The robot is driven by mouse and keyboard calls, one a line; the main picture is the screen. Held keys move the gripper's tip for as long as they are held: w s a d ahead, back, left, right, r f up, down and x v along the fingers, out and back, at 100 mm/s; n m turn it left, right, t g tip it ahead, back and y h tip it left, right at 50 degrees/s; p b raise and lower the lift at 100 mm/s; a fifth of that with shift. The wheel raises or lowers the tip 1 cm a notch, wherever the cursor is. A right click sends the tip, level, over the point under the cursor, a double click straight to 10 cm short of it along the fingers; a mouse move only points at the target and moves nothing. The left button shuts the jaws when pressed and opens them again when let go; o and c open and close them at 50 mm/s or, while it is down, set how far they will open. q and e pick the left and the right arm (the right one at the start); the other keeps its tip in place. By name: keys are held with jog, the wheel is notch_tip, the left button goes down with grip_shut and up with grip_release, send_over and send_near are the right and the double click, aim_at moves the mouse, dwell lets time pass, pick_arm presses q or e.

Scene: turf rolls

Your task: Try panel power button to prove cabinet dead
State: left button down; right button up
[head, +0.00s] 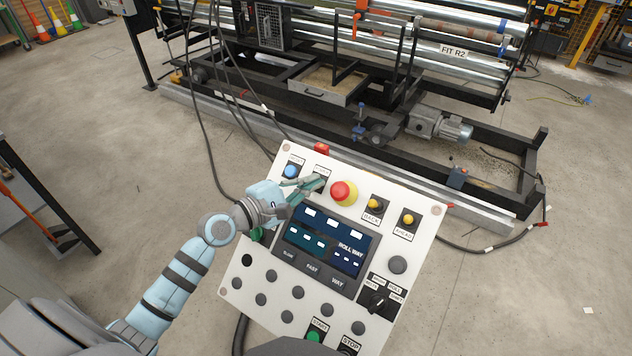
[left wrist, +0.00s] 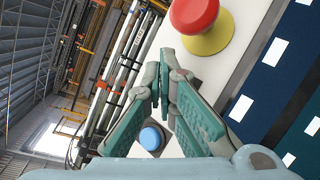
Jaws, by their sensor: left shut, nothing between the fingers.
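The white control panel (head: 258,318) stands tilted in the middle of the head view. My left gripper (head: 319,184) is shut and empty, its tips over the panel's top row between a blue button (head: 291,172) and a red emergency stop on a yellow collar (head: 342,193). A small label shows beside the tips; I cannot read it, and the fingers cover what is under it. Contact cannot be told. In the left wrist view the closed fingers (left wrist: 160,78) lie between the blue button (left wrist: 152,138) and red stop (left wrist: 195,14). The panel screen (head: 325,243) shows lit blocks. My right gripper is not in view.
Yellow buttons (head: 375,204) and a rotary selector (head: 378,301) sit on the panel's right side. A green button (head: 314,336) is at the bottom. Behind stands a roller machine (head: 400,170) with a motor (head: 440,126). Cables hang behind the panel. The floor left is open.

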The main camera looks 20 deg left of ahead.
pick_arm(q)
jog(key=shift+f, duration=0.1)
dwell(0.7)
jog(key=shift+w+f, duration=0.2)
jog(key=shift+w, duration=0.1)
jog(key=shift+w+d+f+b, duration=0.1)
jog(key=shift+w+f+b, duration=0.1)
jog(key=shift+f+b, duration=0.3)
dwell(0.6)
jog(key=shift+r, duration=0.2)
jog(key=shift+s+r+p, duration=0.35)
jog(key=shift+r+p, duration=0.2)
jog(key=shift+p, duration=0.2)
jog(key=shift+s+r, duration=0.1)
